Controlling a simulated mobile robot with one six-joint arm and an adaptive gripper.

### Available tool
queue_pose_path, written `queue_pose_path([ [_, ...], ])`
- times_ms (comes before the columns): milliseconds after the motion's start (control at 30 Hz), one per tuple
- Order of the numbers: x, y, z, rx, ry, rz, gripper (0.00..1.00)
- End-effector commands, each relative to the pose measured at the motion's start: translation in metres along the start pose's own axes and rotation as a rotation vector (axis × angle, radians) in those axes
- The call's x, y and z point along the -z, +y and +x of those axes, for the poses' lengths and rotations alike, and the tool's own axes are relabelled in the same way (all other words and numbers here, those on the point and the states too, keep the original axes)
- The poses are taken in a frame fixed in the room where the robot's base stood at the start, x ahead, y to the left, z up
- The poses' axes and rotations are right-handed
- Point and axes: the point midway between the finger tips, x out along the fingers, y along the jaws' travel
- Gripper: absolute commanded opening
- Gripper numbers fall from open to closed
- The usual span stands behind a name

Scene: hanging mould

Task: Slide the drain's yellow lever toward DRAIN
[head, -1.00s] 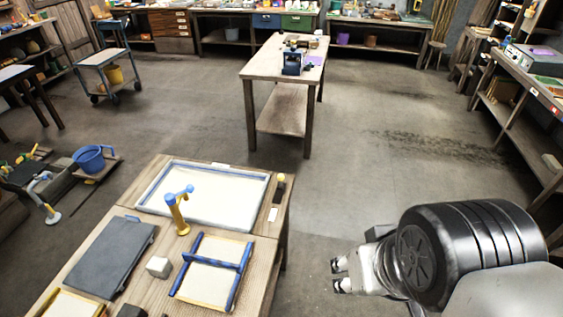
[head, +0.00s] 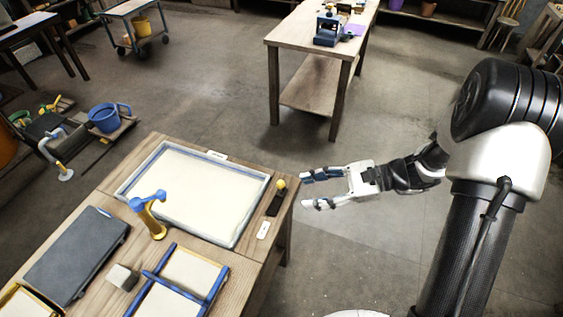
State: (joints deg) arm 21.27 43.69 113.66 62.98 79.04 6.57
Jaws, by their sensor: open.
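The yellow lever (head: 281,185) is a small yellow knob at the far end of a dark slotted block (head: 275,203) on the table's right edge. It sits just right of the large shallow tray (head: 258,190), which looks like the drain's vat. A small white label (head: 263,230) lies nearer than the block; its writing is too small to read. My gripper (head: 307,190) points left with its two fingers apart and empty. In the picture it is just right of the knob, with a small gap; its height above the table is unclear.
A blue-and-yellow tool (head: 152,216) stands by the tray's left edge. A blue-framed mould (head: 190,271), a grey block (head: 122,278) and a dark flat board (head: 78,257) lie on the wooden table. Floor right of the table is clear. Another table (head: 310,88) stands behind.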

Motion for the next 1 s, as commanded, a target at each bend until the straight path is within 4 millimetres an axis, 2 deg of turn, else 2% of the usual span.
queue_pose_path([
  [33,0.028,-0.003,0.003,0.061,-0.050,0.081,0.46],
  [200,0.107,-0.015,0.008,0.283,-0.194,0.302,0.46],
  [300,0.147,-0.014,0.009,0.394,-0.256,0.402,0.46],
  [433,0.183,-0.009,0.009,0.497,-0.307,0.488,0.46],
  [567,0.200,-0.006,0.010,0.546,-0.329,0.527,0.46],
  [733,0.202,-0.013,0.022,0.555,-0.333,0.533,0.46],
  [1000,0.193,-0.044,0.068,0.550,-0.332,0.531,0.46],
])
